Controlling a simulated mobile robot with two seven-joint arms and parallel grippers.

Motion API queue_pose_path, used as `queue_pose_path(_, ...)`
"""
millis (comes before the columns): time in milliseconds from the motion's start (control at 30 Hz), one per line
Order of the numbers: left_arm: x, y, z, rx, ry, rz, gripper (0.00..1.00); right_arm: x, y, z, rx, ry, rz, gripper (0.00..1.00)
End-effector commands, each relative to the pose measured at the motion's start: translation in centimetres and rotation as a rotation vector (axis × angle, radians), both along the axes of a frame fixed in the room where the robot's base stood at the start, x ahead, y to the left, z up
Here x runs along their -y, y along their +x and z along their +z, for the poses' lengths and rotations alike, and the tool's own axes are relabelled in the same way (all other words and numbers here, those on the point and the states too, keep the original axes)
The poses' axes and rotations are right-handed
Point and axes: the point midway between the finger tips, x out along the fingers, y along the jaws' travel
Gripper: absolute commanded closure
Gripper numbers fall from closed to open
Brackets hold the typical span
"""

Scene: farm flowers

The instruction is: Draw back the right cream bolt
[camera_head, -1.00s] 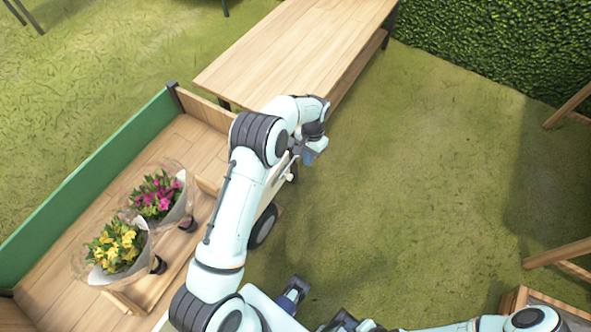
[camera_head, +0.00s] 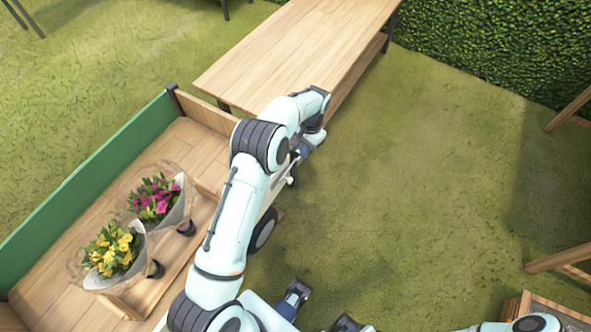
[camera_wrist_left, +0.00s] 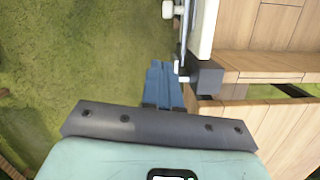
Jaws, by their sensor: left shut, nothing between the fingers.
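The right cream bolt shows in the left wrist view as a thin upright rod with a pale knob (camera_wrist_left: 168,9), beside a cream-white panel (camera_wrist_left: 204,28). A small white piece (camera_wrist_left: 181,71) sits lower down, by a dark grey bracket (camera_wrist_left: 207,78). In the head view the pale bolt handle (camera_head: 293,166) shows small at the cart's side. My left gripper (camera_head: 303,151) is shut and empty; its blue fingers (camera_wrist_left: 162,70) lie close left of the white piece, and contact is unclear. My right gripper (camera_head: 321,308) is at the bottom edge, with its fingers apart.
The wooden cart has a green side board (camera_head: 90,190) and a dark wheel (camera_head: 264,229). It carries yellow flowers (camera_head: 112,250) and pink flowers (camera_head: 155,198) in wrapping. A wooden table (camera_head: 290,50) stands beyond. Grass right of the cart is clear; a crate (camera_head: 515,306) stands bottom right.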

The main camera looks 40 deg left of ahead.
Motion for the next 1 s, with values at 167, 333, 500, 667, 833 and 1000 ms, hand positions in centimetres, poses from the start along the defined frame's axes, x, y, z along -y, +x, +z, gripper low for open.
queue_pose_path(167,-0.1,-0.8,-4.1,-0.004,0.000,0.002,1.00,0.0,0.1,-0.3,0.003,0.000,0.000,0.57)
queue_pose_path(333,-0.2,-2.4,-5.5,-0.002,0.001,0.002,1.00,0.0,0.1,-0.2,0.004,0.000,0.000,0.57)
queue_pose_path(500,-0.3,-3.9,-6.3,-0.001,0.000,0.002,1.00,0.0,0.1,-0.2,0.004,0.000,0.000,0.57)
queue_pose_path(667,-0.3,-4.4,-6.6,0.000,0.000,0.002,1.00,0.0,0.1,-0.2,0.004,0.000,0.000,0.57)
queue_pose_path(833,-0.4,-4.5,-6.6,0.001,0.000,0.002,1.00,0.0,0.1,-0.2,0.004,0.000,0.000,0.57)
queue_pose_path(1000,-0.4,-4.5,-6.6,0.001,0.000,0.001,1.00,0.0,0.1,-0.2,0.004,-0.001,-0.001,0.57)
